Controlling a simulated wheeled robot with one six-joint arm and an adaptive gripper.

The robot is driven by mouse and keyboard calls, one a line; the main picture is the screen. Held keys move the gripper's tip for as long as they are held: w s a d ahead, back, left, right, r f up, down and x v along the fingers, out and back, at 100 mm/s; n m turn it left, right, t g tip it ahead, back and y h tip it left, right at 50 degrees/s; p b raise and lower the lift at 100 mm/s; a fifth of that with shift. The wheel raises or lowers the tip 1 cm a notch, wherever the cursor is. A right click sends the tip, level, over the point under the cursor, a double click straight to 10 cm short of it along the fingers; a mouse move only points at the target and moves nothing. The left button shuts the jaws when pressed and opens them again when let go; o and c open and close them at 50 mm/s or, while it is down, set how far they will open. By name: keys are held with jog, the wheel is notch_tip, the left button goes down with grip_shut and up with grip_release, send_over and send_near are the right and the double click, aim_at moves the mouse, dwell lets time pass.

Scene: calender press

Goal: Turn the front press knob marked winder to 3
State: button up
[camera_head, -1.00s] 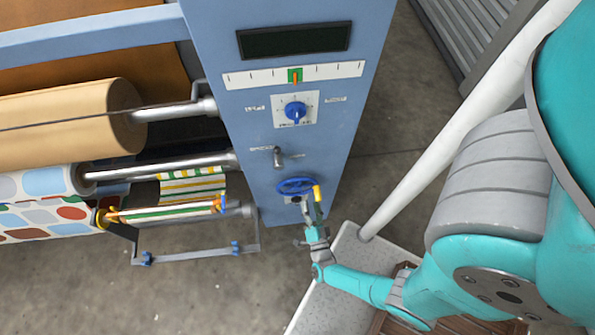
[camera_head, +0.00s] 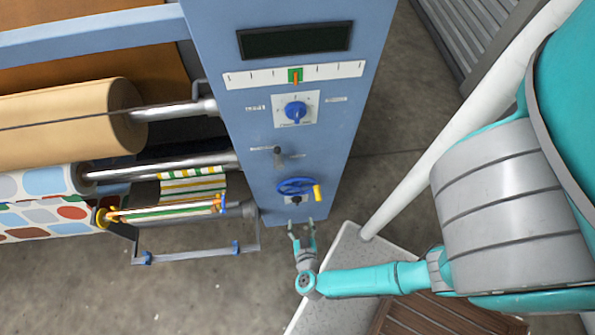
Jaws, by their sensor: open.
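A blue knob (camera_head: 295,112) sits on a white dial plate with small marks, in the upper middle of the blue press front (camera_head: 340,140). A small black knob (camera_head: 296,199) on a pale plate sits low on the front, just under the blue handwheel (camera_head: 296,186) with its yellow handle. The labels are too small to read, so I cannot tell which knob is marked winder. My gripper (camera_head: 301,228) is open and empty, its fingers pointing up the picture, just below the black knob and apart from the handwheel.
A grey lever (camera_head: 278,155) sticks out between the dial and the handwheel. A gauge strip (camera_head: 295,75) and dark display (camera_head: 294,40) are above. Rollers with patterned fabric (camera_head: 45,180) and a low bar frame (camera_head: 195,254) stand left.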

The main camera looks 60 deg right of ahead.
aim_at(297, 200)
jog(key=shift+x, duration=5.2)
jog(key=c, duration=1.1)
jog(key=shift+c, duration=0.3)
